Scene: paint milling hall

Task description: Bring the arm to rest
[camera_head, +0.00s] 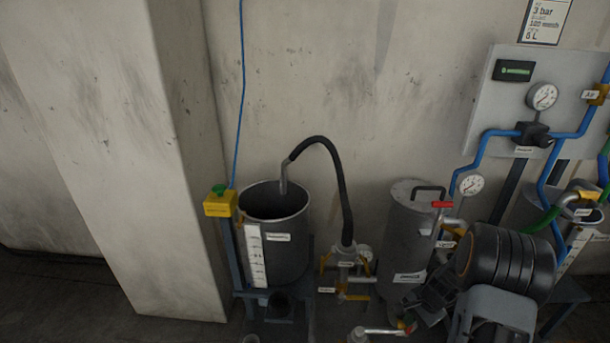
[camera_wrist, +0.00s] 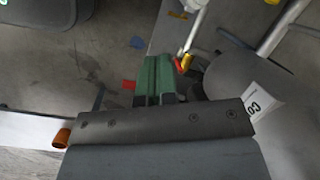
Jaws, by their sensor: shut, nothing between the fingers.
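My gripper (camera_head: 408,320) is low at the right of centre in the head view, partly hidden among pipes and my own arm. In the wrist view my gripper (camera_wrist: 154,64) shows two green fingers lying together, shut with nothing between them. A grey rounded vessel (camera_wrist: 270,112) with a white label is close to the right of the fingers in the wrist view. In the head view a grey cylinder (camera_head: 402,238) with a handle on its lid stands behind my gripper. I cannot tell whether anything touches.
An open metal tank (camera_head: 290,250) with a black hose (camera_head: 335,180) above it stands left of centre. A gauge panel (camera_head: 550,90) with blue pipes is on the wall at right. A red-handled valve (camera_head: 441,205) is beside the grey cylinder. A concrete pillar (camera_head: 130,150) stands at left.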

